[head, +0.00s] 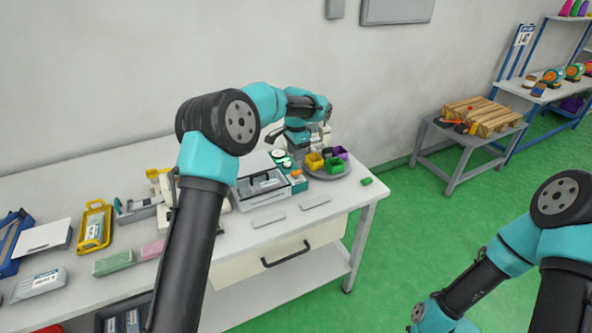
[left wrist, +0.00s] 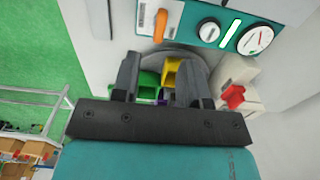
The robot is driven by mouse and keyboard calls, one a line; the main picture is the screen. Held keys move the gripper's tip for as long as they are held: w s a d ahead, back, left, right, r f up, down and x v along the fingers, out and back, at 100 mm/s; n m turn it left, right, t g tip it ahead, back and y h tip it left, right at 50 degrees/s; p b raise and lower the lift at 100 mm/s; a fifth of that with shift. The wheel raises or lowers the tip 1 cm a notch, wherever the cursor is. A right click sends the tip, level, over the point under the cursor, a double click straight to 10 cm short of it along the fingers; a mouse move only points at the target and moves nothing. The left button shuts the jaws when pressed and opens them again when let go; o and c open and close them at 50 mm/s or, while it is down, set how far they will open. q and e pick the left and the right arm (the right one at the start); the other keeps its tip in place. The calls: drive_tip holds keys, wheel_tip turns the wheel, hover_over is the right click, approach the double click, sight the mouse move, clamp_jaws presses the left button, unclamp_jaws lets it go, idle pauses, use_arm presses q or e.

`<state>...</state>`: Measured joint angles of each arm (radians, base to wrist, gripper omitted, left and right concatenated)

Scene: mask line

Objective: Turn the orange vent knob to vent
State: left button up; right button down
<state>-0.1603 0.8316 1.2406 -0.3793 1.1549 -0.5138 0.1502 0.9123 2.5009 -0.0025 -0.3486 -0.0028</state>
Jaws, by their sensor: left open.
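The orange vent knob (head: 297,174) is on the teal panel (head: 300,185) at the right end of a grey-white unit on the bench. My left gripper (head: 299,158) is above and just behind the panel. Its two fingers (left wrist: 158,75) are apart with nothing held, and the knob lies beyond the fingertips, not between them. My right arm shows at lower right; its gripper is out of frame.
A round grey tray (head: 332,178) with green, yellow and purple bins (head: 334,165) sits right beside the panel and under my left gripper. A white block with a red part (left wrist: 233,97) is close by. Loose flat pieces (head: 315,202) lie near the bench's front edge.

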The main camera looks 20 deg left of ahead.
sight(296, 171)
use_arm(q)
wheel_tip(296, 171, down, 8)
drive_tip(key=shift+r, duration=0.1)
drive_tip(key=shift+c, duration=0.4)
clamp_jaws()
